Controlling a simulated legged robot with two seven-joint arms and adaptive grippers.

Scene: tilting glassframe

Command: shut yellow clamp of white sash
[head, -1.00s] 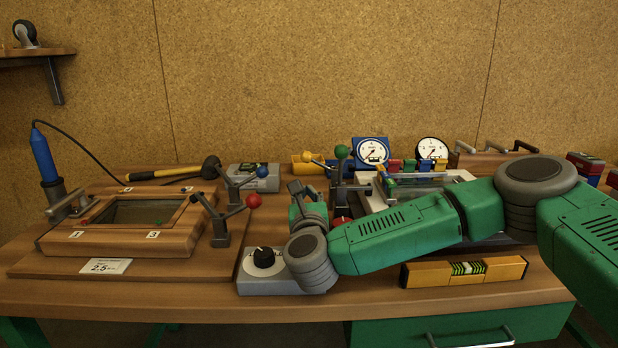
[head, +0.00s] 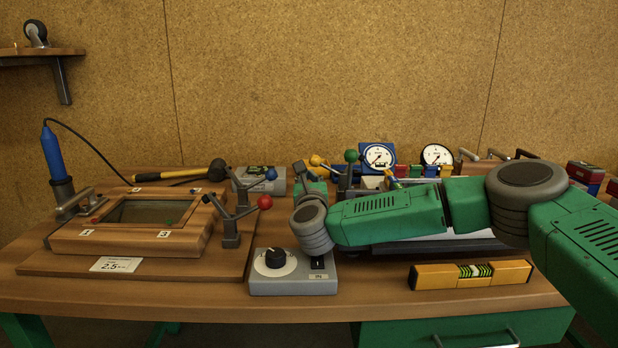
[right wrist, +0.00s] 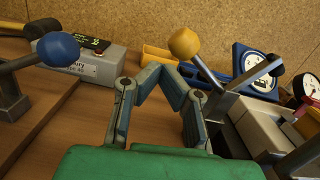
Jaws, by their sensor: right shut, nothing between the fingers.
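The yellow clamp's ball knob (head: 316,160) shows just behind my right gripper in the head view. In the right wrist view the yellow clamp (right wrist: 184,42) stands upper right of the fingertips, its lever slanting down to the right. My right gripper (right wrist: 159,67) is shut and empty, its tips close to the yellow knob in the picture; I cannot tell if they touch. The right gripper (head: 305,172) also shows in the head view. The white sash (head: 371,183) is mostly hidden behind my right arm; part of the white frame (right wrist: 244,128) shows at right. My left gripper is not in view.
A green-knobbed clamp (head: 351,156) stands right of the yellow one. Clamps with blue (head: 271,174) and red (head: 265,202) knobs stand by the wooden frame (head: 75,244) at left. A dial box (head: 291,285) and a spirit level (head: 470,274) lie in front.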

